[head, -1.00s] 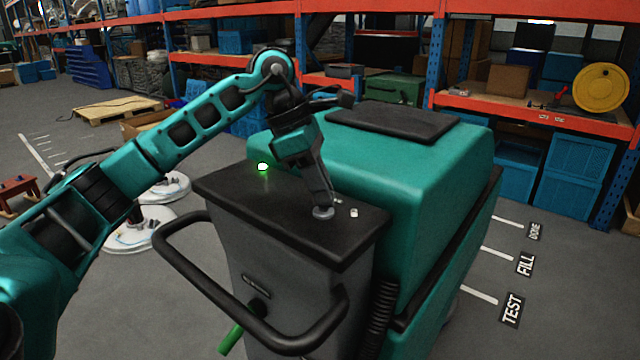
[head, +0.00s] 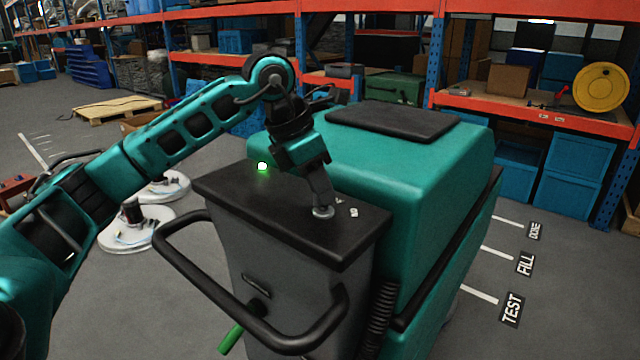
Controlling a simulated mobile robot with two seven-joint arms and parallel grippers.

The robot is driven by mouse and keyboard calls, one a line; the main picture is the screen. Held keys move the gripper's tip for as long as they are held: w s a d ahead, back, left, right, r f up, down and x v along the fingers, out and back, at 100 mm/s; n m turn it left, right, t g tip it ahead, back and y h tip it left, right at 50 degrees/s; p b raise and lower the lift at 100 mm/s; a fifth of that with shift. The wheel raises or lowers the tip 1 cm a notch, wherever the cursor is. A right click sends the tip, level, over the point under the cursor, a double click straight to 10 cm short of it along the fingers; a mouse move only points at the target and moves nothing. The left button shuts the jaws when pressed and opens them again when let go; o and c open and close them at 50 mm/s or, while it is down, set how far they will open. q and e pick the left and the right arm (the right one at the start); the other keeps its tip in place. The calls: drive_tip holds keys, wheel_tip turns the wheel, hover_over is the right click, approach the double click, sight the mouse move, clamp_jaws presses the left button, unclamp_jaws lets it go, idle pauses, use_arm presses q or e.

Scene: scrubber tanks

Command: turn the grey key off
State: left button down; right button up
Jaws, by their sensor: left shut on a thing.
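The scrubber (head: 430,165) is a teal machine with a black control panel (head: 240,193) at its rear. My left gripper (head: 322,207) points down at the panel and is shut at a round grey key switch (head: 323,212). The fingers hide most of the key, so its angle cannot be read. A small light (head: 262,167) on the panel glows green. A small pale fitting (head: 354,212) sits just right of the gripper. My right gripper is not in view.
A black handle loop (head: 190,270) sticks out from the scrubber's rear, with a green lever (head: 231,339) below it. Round white scrubber parts (head: 135,232) stand on the floor at left. Orange shelving (head: 545,115) lines the back.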

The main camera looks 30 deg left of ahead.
use_arm(q)
drive_tip(key=n+y, duration=0.1)
drive_tip(key=n, duration=0.2)
drive_tip(key=n+y, duration=0.1)
drive_tip(key=n, duration=0.1)
drive_tip(key=shift+d+n+t, duration=0.15)
drive_tip(key=shift+n+t, duration=0.25)
drive_tip(key=shift+n, duration=0.3)
drive_tip(key=c, duration=1.1)
unclamp_jaws()
drive_tip(key=shift+c, duration=0.2)
drive_tip(key=v, duration=1.3)
drive_tip(key=shift+d+p, duration=0.2)
drive_tip(key=shift+p, duration=0.25)
